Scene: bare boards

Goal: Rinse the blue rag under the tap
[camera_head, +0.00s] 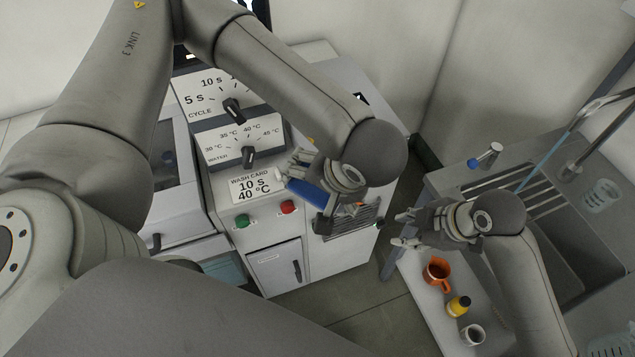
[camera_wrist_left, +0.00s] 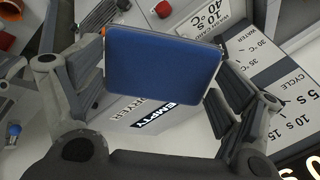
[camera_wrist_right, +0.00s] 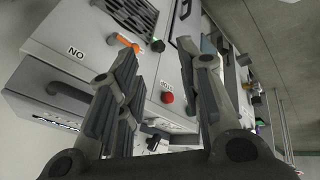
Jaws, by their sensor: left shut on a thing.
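The blue rag (camera_head: 305,192) looks like a flat folded pad. My left gripper (camera_head: 312,190) is shut on it and holds it in front of the machine's panel. The rag also shows close up between the fingers in the left wrist view (camera_wrist_left: 160,65). The tap (camera_head: 601,101) is a curved metal pipe over the sink (camera_head: 565,225) at the right. A thin pale blue streak like running water (camera_head: 545,160) slants down from its end. My right gripper (camera_head: 404,230) is open and empty, left of the sink.
A washing machine (camera_head: 213,170) with dials and green and red buttons stands in the middle. An orange mug (camera_head: 437,272), a yellow bottle (camera_head: 458,306) and a white cup (camera_head: 473,333) stand on the counter left of the sink. Floor shows between the machine and counter.

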